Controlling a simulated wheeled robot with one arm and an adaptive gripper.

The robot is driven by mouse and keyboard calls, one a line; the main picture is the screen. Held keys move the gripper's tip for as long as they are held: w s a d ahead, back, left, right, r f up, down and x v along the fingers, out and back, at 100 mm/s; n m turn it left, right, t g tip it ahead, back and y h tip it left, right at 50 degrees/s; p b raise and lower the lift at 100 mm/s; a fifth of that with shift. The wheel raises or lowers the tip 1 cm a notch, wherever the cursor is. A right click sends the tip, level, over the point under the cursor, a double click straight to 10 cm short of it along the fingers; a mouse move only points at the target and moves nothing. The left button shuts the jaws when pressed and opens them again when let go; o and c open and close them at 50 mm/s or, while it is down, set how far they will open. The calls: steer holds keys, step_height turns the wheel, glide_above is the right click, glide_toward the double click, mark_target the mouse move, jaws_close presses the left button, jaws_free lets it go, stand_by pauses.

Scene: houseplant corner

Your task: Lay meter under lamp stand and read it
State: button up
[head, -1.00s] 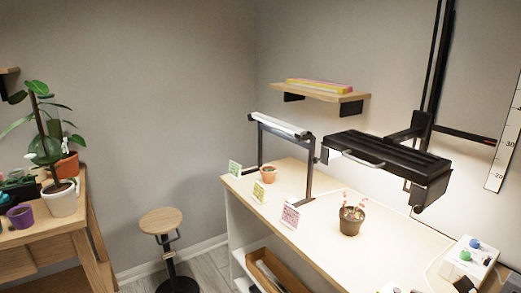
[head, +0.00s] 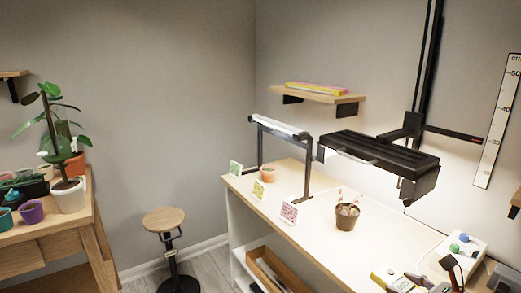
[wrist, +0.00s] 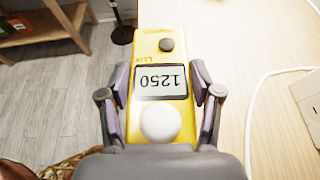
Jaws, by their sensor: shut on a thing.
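The yellow lux meter (wrist: 145,50) lies between the fingers of my gripper (wrist: 160,88) in the wrist view. The lamp stand (head: 307,168), a dark frame with a pale bar on top, stands farther left on the table.
A black lamp panel (head: 378,149) hangs over the table. A dark pot with a pink plant (head: 346,216), a terracotta pot (head: 268,173) and several small cards (head: 288,212) stand on the table. The middle front tabletop is clear.

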steer(key=w+a+r+m+h, duration=0.1)
steer(key=w+a+r, duration=0.25)
steer(key=w, duration=0.35)
steer(key=w+a+r, duration=0.2)
steer(key=w+a, duration=0.2)
steer(key=w, duration=0.3)
steer(key=w+a+r+m+h, duration=0.1)
steer(key=w+a+r, duration=0.1)
steer(key=w+a, duration=0.35)
steer(key=w+a+r+p, duration=0.1)
steer(key=a+r+p, duration=0.4)
steer(key=r+p, duration=0.5)
steer(key=shift+a+t, duration=0.2)
steer(key=shift+t, duration=0.2)
